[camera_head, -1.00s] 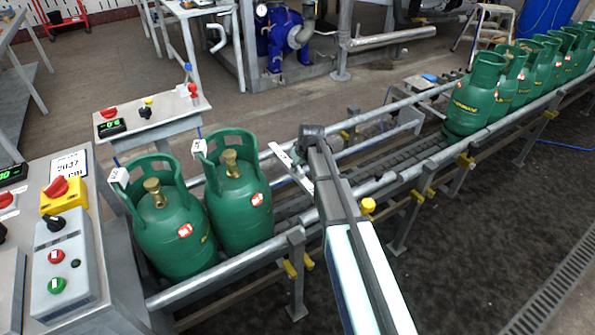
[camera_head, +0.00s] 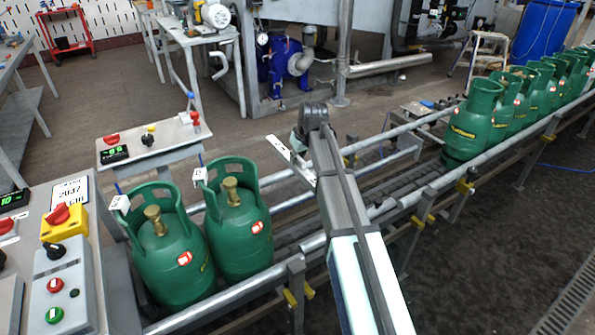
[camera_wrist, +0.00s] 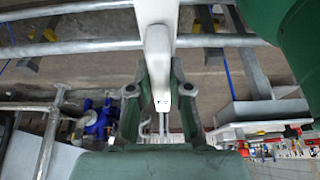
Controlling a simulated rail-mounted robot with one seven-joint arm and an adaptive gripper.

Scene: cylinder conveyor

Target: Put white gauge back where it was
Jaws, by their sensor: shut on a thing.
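The white gauge (camera_head: 291,158) is a long pale strip at the far end of my arm. In the head view it is tilted, over the conveyor's far rail. In the wrist view the gauge (camera_wrist: 155,40) runs down from the top edge to between the two fingers. My gripper (camera_wrist: 160,93) is shut on it. In the head view my wrist hides most of the gripper (camera_head: 301,142). The gauge appears apart from the green cylinders. The place where it was kept cannot be told from these frames.
Two green cylinders, a left one (camera_head: 168,250) and a right one (camera_head: 238,225), stand on the conveyor left of my arm. More cylinders (camera_head: 470,125) queue at the right. A control panel (camera_head: 62,290) is at the lower left. A small button table (camera_head: 150,138) stands behind the conveyor.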

